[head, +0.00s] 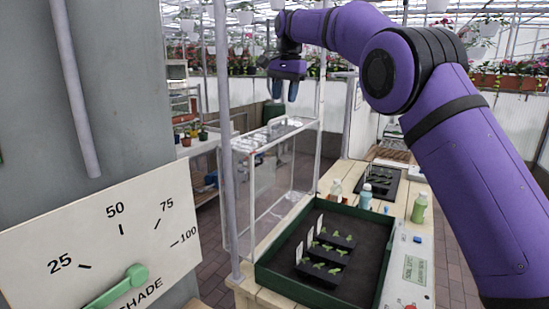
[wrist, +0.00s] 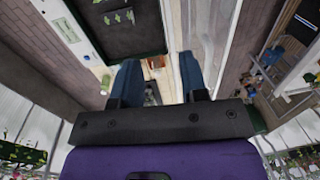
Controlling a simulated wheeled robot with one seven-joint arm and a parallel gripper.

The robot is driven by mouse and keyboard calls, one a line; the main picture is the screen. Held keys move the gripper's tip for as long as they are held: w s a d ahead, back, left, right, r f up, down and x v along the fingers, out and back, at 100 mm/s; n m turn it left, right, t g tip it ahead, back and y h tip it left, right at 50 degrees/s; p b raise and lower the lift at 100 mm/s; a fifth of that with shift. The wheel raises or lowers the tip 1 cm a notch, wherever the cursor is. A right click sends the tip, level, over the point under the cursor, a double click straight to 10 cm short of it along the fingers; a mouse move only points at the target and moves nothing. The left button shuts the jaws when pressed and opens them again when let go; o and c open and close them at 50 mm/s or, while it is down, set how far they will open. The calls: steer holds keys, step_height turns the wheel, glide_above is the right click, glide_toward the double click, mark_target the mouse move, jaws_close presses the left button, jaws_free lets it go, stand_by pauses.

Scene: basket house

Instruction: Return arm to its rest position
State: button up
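My gripper (head: 284,88) hangs at the end of my raised purple arm, high above the bench in the head view. Its two blue-grey fingers point down and stand apart with nothing between them. In the wrist view my gripper (wrist: 158,82) also shows spread fingers and an empty gap. It touches nothing that I can see.
A green-rimmed tray (head: 262,275) with seedling packs sits on the wooden bench. Several bottles (head: 419,208) stand behind it. A clear-walled frame (head: 268,185) rises left of the tray. A shade dial board (head: 100,245) and a grey post (head: 95,110) fill the left foreground.

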steer(key=s+d+r+n+t, duration=0.1)
steer(key=s+d+r, duration=0.5)
steer(key=s+d, duration=0.45)
steer(key=s+d+n+t, duration=0.2)
steer(key=s+d, duration=0.8)
steer(key=s, duration=0.2)
steer(key=s+d+f+n, duration=0.1)
steer(key=s+d+f, duration=0.1)
steer(key=s+f, duration=0.3)
steer(key=s+d+f+n+t, duration=0.1)
steer(key=s+f, duration=0.4)
steer(key=s, duration=0.7)
steer(key=s+d+f+n+h, duration=0.1)
steer(key=s+d+f, duration=0.3)
steer(key=s, duration=0.5)
steer(key=shift+f+t, duration=0.4)
steer(key=shift+f, duration=0.55)
